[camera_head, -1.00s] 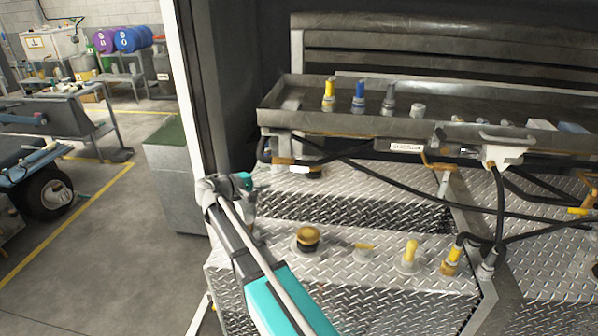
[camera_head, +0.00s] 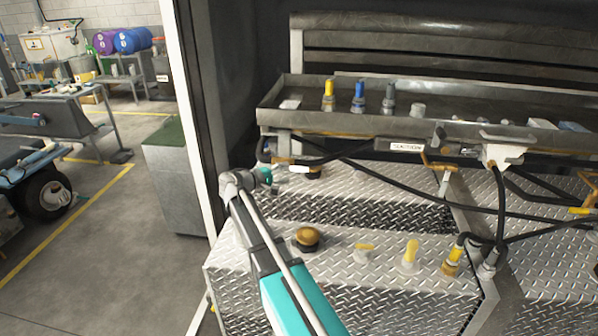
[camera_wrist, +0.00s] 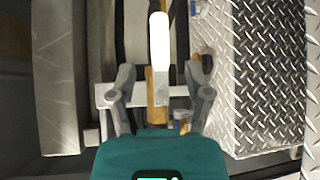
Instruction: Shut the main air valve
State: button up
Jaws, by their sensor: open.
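A valve lever with a yellow bar and a white sleeved end shows in the wrist view (camera_wrist: 157,88). It lies lengthwise between the fingers of my gripper (camera_wrist: 160,84), which are open on either side of it with gaps. The white end points to the top of that picture. In the head view the yellow and white lever (camera_head: 284,161) sits under the left end of the tray, just beyond my teal wrist. My fingers are hard to make out there. I cannot tell which lever is the main air valve from a readable label.
A metal tray (camera_head: 330,121) with yellow, blue and grey fittings stands above. Black hoses run below it. Tread-plate boxes (camera_head: 340,250) with a brass cap (camera_head: 307,237) lie below.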

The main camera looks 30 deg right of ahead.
aim_at(295, 170)
jog(key=shift+b+x, duration=0.4)
jog(key=shift+x, duration=2.9)
grip_shut()
